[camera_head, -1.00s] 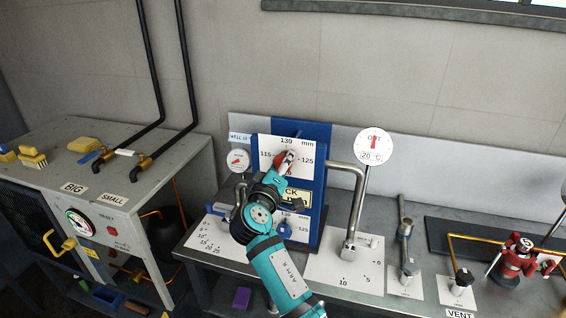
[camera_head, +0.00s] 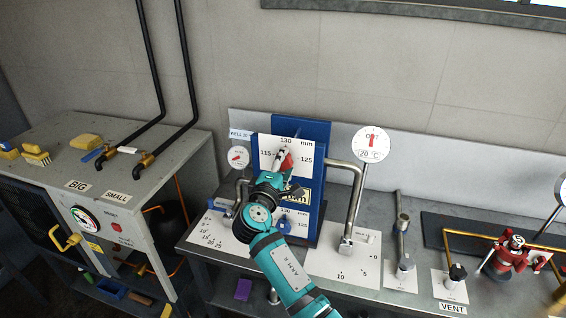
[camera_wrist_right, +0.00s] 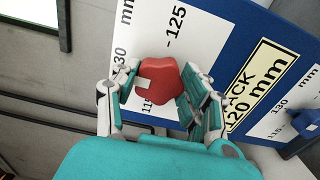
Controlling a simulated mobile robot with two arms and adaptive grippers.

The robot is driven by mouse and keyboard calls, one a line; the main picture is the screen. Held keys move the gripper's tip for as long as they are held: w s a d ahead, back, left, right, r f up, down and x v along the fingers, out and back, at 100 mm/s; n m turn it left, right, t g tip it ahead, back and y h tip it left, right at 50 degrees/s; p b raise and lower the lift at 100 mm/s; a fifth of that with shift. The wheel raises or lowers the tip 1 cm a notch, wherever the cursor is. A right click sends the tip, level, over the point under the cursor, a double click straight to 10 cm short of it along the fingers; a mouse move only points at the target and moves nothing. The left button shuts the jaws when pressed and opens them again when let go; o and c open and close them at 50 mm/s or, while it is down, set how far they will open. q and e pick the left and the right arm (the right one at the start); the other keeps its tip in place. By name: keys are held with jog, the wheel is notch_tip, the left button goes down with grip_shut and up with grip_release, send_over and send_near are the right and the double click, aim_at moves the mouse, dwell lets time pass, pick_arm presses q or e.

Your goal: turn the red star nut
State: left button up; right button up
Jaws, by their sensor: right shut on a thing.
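The red star nut (camera_head: 287,161) sits on the white dial plate (camera_head: 265,145) of the blue upright block, marked 115, 125 and 130 mm. A white pointer shows beside the nut. My right gripper (camera_head: 281,168) reaches up to it from below. In the right wrist view the red star nut (camera_wrist_right: 160,82) lies between the two fingers of my right gripper (camera_wrist_right: 163,88), which are closed on its sides. Part of the nut and the lower block are hidden behind the gripper in the head view. My left gripper is not in view.
A round gauge (camera_head: 371,143) and a bent steel pipe (camera_head: 357,185) stand right of the block. A smaller gauge (camera_head: 238,157) is on its left. A lower dial is partly hidden by my arm. A red valve (camera_head: 510,252) stands far right; a grey cabinet (camera_head: 130,180) is left.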

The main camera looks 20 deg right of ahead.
jog(key=shift+r, duration=0.1)
jog(key=o, duration=1.2)
